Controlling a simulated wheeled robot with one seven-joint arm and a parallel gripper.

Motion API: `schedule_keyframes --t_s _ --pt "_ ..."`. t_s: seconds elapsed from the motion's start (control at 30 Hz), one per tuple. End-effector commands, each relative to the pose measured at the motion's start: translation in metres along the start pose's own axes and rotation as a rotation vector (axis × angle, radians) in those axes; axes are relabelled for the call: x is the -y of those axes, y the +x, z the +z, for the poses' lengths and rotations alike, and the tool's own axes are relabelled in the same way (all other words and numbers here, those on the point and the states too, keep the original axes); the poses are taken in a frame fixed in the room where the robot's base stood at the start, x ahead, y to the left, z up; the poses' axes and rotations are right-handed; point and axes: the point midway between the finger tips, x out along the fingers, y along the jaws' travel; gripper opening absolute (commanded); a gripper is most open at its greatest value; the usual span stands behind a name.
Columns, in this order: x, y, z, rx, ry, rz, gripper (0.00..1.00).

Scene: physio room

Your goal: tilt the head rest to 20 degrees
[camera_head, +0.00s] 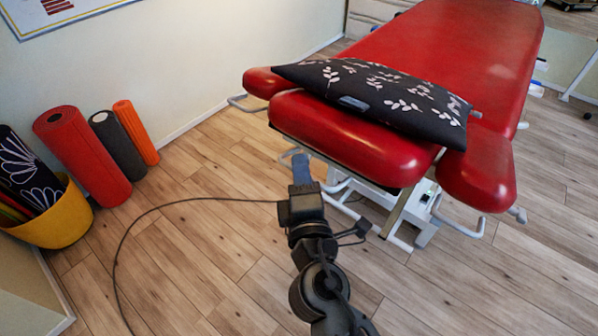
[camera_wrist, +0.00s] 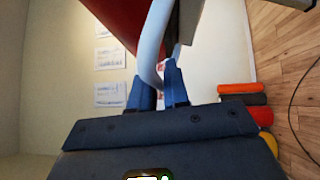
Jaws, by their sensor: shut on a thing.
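The red head rest (camera_head: 335,128) is the front middle section of the treatment table (camera_head: 450,45) in the head view. Its underside shows red at the top of the wrist view (camera_wrist: 118,18). A pale curved bar (camera_wrist: 152,45) runs down beside it. My gripper (camera_head: 301,163) is under the left front edge of the head rest. In the wrist view its blue fingers (camera_wrist: 158,88) are shut on the lower end of this bar, one on each side. The exact contact is partly hidden by the fingers. I cannot read the head rest's angle.
A black leaf-patterned pillow (camera_head: 385,98) lies across the head rest. Red arm rests (camera_head: 480,175) flank it, and white frame legs stand below. Foam rollers (camera_head: 82,155) and a yellow basket (camera_head: 55,220) stand by the left wall. A cable lies on the open wooden floor.

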Motion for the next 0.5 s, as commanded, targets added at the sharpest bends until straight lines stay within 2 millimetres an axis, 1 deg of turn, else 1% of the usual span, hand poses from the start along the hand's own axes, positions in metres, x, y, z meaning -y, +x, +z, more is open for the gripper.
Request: schedule_keyframes --t_s 0.17,0.2,0.4,0.5 --pt "-0.0008 0.0000 0.0000 0.000 0.000 0.002 0.00" --pt "-0.0007 0.0000 0.0000 0.000 0.000 0.002 0.16" --pt "-0.0001 -0.0002 -0.0003 0.000 0.000 0.001 0.35" --pt "0.0002 -0.0003 -0.0004 0.000 0.000 0.001 0.35"
